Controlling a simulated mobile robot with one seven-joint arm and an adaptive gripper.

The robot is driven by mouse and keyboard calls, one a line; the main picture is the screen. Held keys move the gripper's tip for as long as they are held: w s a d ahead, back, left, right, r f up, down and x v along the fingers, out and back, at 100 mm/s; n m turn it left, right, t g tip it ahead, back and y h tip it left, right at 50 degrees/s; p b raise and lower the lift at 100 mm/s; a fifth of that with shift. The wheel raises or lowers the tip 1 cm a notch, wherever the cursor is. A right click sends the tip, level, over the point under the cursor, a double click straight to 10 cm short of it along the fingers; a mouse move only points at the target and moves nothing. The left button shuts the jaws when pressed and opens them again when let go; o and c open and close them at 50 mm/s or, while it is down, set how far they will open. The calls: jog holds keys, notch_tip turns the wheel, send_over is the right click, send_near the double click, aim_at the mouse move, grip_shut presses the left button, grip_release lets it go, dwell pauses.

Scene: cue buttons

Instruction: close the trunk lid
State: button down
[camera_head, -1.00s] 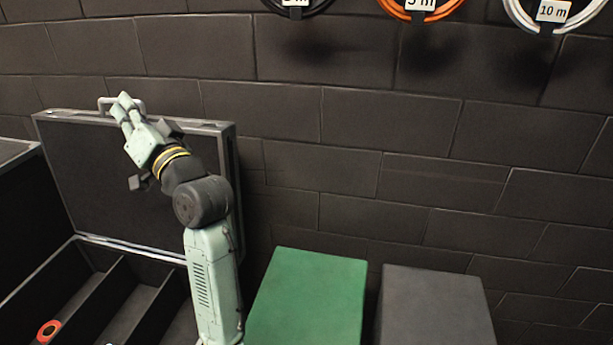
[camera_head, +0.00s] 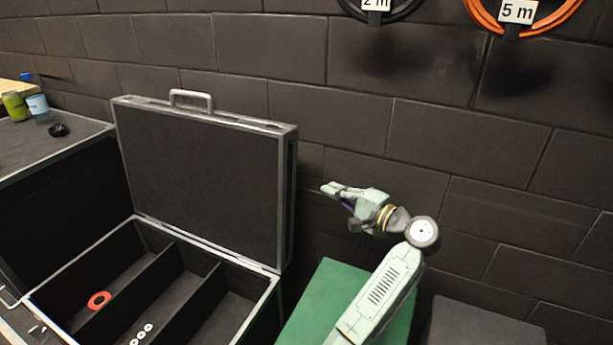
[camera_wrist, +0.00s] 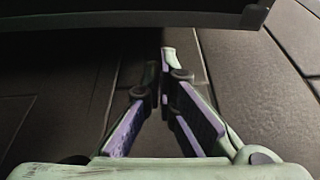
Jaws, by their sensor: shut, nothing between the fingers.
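The trunk lid (camera_head: 205,170) stands upright, open at the back of the trunk, with a silver frame and a grey handle (camera_head: 191,97) on its top edge. The trunk (camera_head: 262,300) below is open and divided into compartments. My gripper (camera_head: 327,189) is to the right of the lid, apart from it, pointing left at about its mid-height. Its fingers are shut and empty. In the wrist view the fingertips (camera_wrist: 160,60) meet, and a dark edged panel (camera_wrist: 130,20), probably the lid, crosses the top.
A red ring (camera_head: 98,300) and several small white rings lie in the trunk. Left is a dark case or counter (camera_head: 50,150) with cans. A green box (camera_head: 315,300) and a dark grey box (camera_head: 485,325) stand right. Cable coils hang on the brick wall behind.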

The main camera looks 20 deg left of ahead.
jog(key=b+x, duration=0.2)
jog(key=x, duration=0.7)
jog(key=shift+w+a, duration=0.1)
jog(key=shift+a, duration=0.1)
jog(key=shift+a, duration=0.15)
